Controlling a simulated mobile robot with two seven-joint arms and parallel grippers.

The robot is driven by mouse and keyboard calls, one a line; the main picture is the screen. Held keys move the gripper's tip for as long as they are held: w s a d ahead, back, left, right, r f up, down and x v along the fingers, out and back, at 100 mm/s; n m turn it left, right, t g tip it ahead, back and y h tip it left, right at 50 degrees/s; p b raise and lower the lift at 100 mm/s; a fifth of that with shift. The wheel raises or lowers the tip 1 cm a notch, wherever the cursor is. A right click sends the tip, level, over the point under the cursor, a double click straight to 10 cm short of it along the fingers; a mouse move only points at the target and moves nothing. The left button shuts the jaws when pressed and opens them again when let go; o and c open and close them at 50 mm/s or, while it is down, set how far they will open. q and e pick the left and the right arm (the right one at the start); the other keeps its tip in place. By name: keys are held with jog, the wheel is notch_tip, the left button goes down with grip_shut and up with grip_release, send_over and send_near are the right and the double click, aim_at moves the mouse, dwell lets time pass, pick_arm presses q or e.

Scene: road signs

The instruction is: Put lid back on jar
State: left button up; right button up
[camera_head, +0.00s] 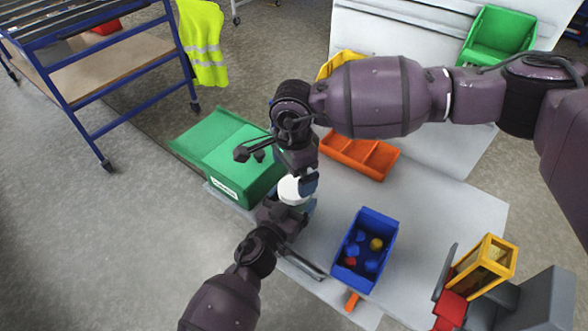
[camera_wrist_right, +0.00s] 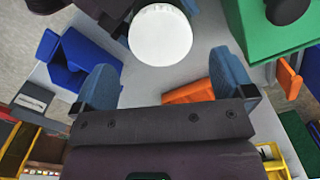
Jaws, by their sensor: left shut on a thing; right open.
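A white, round, smooth-topped thing, which I take to be the jar (camera_head: 291,190), is held upright at the table's left edge; it shows as a white disc in the right wrist view (camera_wrist_right: 160,35). I cannot tell whether the disc is the lid or the jar's own top. My left gripper (camera_head: 293,205) is shut on it, with blue pads at its sides. My right gripper (camera_wrist_right: 166,82) is open and empty. It hangs from above, close to the jar, its blue fingers apart and the white disc beyond them. No separate lid is seen.
A green bin (camera_head: 225,192) stands left of the jar. An orange divided tray (camera_head: 375,171) lies behind. Bare grey table (camera_head: 440,205) is free at right.

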notch_tip(320, 180, up, 12)
dwell(0.5)
jog(key=shift+f, duration=0.1)
pick_arm(q)
jog(key=o, duration=1.5)
jog(key=v, duration=1.1)
pick_arm(e)
jog(key=shift+r, duration=0.35)
pick_arm(q)
jog(key=shift+f, duration=0.1)
